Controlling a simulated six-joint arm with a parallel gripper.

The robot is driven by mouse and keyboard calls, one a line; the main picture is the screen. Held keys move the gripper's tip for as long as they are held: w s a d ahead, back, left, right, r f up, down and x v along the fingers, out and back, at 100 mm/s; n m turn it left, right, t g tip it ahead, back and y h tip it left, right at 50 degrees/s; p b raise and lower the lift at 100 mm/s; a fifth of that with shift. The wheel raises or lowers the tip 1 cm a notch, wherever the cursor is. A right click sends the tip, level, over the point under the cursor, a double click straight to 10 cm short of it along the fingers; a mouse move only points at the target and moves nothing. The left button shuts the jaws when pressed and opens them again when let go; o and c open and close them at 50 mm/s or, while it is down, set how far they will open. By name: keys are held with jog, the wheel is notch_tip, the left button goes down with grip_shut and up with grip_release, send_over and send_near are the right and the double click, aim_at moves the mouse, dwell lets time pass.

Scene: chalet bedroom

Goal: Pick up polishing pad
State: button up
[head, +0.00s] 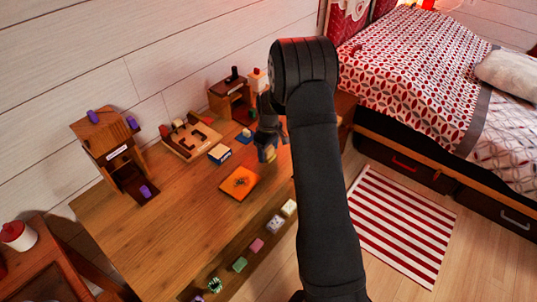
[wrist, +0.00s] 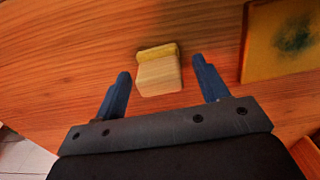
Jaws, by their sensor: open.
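The polishing pad looks to be a small pale wooden block with a yellow layer along its far edge. It lies on the wooden table in the wrist view (wrist: 159,74), and a bit of its yellow shows by my fingers in the head view (head: 271,154). My gripper (wrist: 161,72) is open, with one blue finger to the left of the block and one to the right. Neither finger appears to touch it. In the head view my gripper (head: 267,146) points down over the table and partly hides the block.
An orange square panel with a dark stain (head: 239,183) lies close by, and shows at the wrist view's right (wrist: 290,35). A blue-sided box (head: 220,154), wooden tray (head: 188,138) and small cabinets (head: 107,150) stand behind. Several small coloured blocks line the front ledge.

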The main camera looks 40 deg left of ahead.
jog(key=c, duration=1.1)
jog(key=shift+o, duration=0.2)
jog(key=shift+r, duration=0.1)
jog(key=shift+r, duration=0.5)
notch_tip(320, 180, up, 3)
jog(key=shift+f, duration=0.2)
jog(key=w+d+r, duration=0.3)
jog(key=d+r, duration=0.4)
jog(key=d, duration=0.4)
jog(key=shift+w+r, duration=0.15)
jog(key=shift+w, duration=0.05)
jog(key=shift+d, duration=0.1)
